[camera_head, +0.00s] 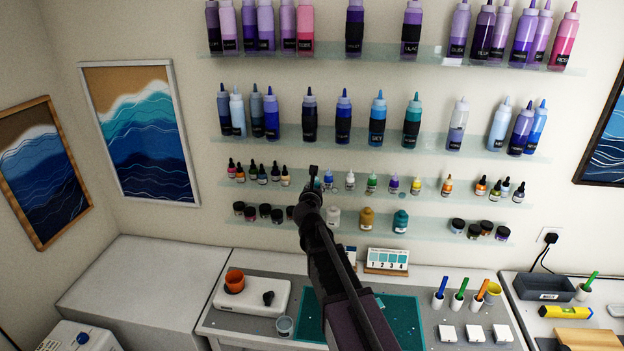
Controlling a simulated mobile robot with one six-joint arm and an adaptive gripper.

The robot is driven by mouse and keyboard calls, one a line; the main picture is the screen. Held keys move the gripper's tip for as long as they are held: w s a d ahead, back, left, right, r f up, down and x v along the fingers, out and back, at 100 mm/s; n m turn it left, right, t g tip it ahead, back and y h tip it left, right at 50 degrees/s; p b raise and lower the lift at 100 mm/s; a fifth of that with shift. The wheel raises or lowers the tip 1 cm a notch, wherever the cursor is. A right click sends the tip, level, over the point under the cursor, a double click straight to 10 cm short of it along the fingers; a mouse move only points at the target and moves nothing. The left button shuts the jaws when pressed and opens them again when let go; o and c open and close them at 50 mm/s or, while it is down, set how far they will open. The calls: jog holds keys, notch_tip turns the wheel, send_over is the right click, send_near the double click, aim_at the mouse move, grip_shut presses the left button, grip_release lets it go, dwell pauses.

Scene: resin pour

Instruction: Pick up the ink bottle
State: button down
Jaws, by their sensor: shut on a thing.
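Small dropper ink bottles stand in a row on the third glass shelf down. My arm reaches up from the bottom middle, and my gripper (313,173) is at this shelf, left of the light blue bottle. It is shut on an ink bottle, which my gripper and arm mostly hide; its colour is unclear.
The shelf below holds dark jars (264,212) and coloured jars (367,219), close to my arm. Large squeeze bottles (377,119) line the shelf above.

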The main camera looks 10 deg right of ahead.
jog(key=shift+s+r, duration=0.15)
jog(key=shift+s, duration=1.15)
jog(key=c, duration=0.9)
grip_release()
grip_shut()
notch_tip(320, 180, down, 19)
jog(key=b, duration=1.9)
